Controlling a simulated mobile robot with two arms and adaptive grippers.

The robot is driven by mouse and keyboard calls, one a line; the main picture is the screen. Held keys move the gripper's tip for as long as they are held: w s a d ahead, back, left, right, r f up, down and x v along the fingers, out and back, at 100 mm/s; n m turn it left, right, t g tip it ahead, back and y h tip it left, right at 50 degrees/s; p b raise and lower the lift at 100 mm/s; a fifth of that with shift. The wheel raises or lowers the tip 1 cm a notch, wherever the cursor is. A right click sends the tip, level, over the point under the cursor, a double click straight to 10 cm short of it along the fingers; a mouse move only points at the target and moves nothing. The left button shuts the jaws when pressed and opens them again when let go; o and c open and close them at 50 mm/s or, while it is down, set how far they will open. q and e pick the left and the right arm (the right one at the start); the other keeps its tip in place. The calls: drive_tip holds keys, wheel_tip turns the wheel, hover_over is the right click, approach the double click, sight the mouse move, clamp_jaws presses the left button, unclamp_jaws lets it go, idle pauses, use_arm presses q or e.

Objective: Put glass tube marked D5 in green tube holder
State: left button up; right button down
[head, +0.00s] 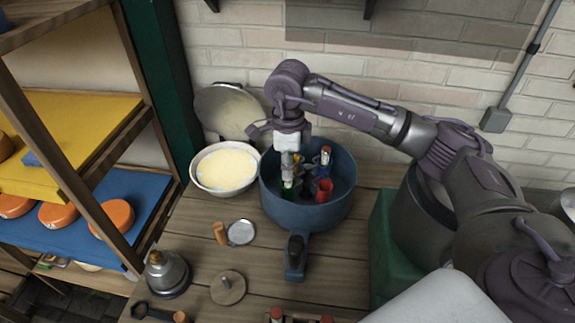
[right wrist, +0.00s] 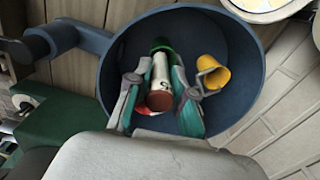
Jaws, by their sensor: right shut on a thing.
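My right gripper (head: 290,168) points down into a blue pot (head: 272,212) and is shut on a glass tube. In the right wrist view, the gripper's two fingers (right wrist: 152,88) flank this pale tube (right wrist: 160,72), which has a dark red cap and a partly visible, unreadable mark. The tube's far end is at the green tube holder (right wrist: 162,47); I cannot tell how deep it sits. The green holder (head: 287,189) is partly hidden below the gripper in the head view. My left gripper is not in view.
The pot also holds a red holder (head: 323,190), a red-capped tube (head: 325,157) and a yellow holder (right wrist: 212,73). A bowl (head: 225,168) stands left of the pot. Shelves with orange cheeses (head: 58,214) are farther left. A metal bell-shaped object (head: 166,273) stands in front.

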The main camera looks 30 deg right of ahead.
drive_tip(key=shift+s+a+f, duration=0.1)
drive_tip(key=shift+f, duration=0.05)
drive_tip(key=shift+r+p, duration=0.25)
drive_tip(key=shift+p, duration=0.05)
drive_tip(key=shift+w+d+r+p, duration=0.25)
drive_tip(key=shift+w+r+p, duration=0.2)
drive_tip(key=shift+r, duration=0.55)
drive_tip(key=shift+s+r, duration=0.35)
drive_tip(key=shift+s, duration=0.05)
drive_tip(key=shift+f, duration=0.2)
idle(0.6)
drive_tip(key=shift+f, duration=0.25)
drive_tip(key=shift+f+b, duration=0.4)
drive_tip(key=shift+b, duration=0.25)
